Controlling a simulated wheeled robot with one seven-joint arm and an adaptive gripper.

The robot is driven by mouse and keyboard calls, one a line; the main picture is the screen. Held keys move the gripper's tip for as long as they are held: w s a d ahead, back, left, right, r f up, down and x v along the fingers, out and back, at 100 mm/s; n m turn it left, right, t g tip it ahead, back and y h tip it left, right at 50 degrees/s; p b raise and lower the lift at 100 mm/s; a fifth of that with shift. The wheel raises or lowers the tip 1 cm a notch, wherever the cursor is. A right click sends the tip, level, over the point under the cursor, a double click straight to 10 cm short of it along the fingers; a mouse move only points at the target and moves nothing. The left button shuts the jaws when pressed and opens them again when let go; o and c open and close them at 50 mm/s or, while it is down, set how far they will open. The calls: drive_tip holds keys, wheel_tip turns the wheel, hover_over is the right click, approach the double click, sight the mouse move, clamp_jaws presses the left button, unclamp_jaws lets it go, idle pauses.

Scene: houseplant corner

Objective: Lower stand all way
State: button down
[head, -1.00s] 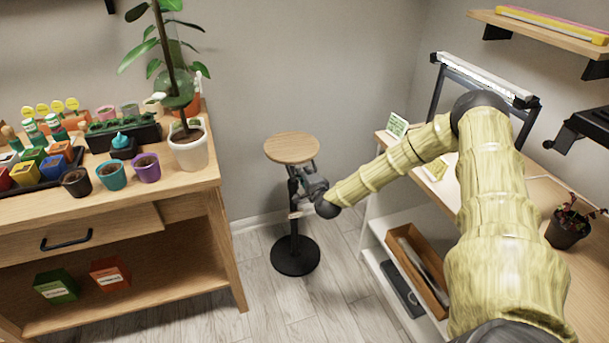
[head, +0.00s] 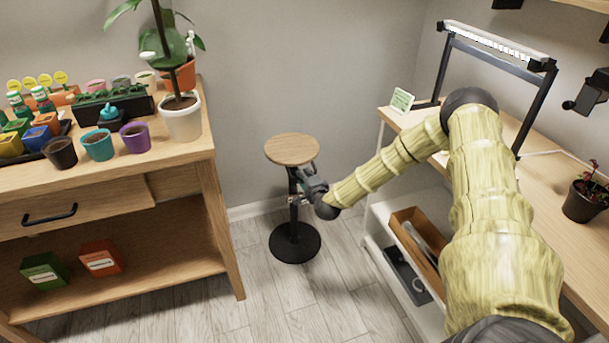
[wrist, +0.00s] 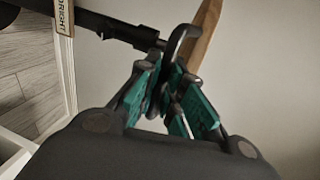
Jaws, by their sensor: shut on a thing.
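The stand has a round wooden top (head: 292,149), a thin black pole and a round black base (head: 295,243) on the floor. It stands upright between the two furniture pieces. My gripper (head: 305,188) is at the pole just below the top, reaching in from the right. In the wrist view my gripper's teal-padded fingers (wrist: 172,98) are closed on a black curved handle (wrist: 181,40) beside the black pole (wrist: 115,27). The edge of the wooden top (wrist: 204,36) shows behind it. A tan label (wrist: 64,17) with partly cut-off lettering is on the pole.
A wooden bench (head: 110,170) with several pots and a tall plant (head: 182,118) stands left. At right are a desk with a lamp frame (head: 498,45), a potted plant (head: 585,198) and a low white shelf holding a wooden box (head: 415,240). The floor around the base is clear.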

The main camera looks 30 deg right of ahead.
wheel_tip(320, 180, down, 4)
drive_tip(key=shift+r+b, duration=0.1)
drive_tip(key=shift+b, duration=0.9)
drive_tip(key=c, duration=1.5)
unclamp_jaws()
drive_tip(key=shift+r, duration=0.1)
drive_tip(key=v, duration=1.2)
drive_tip(key=shift+d, duration=0.1)
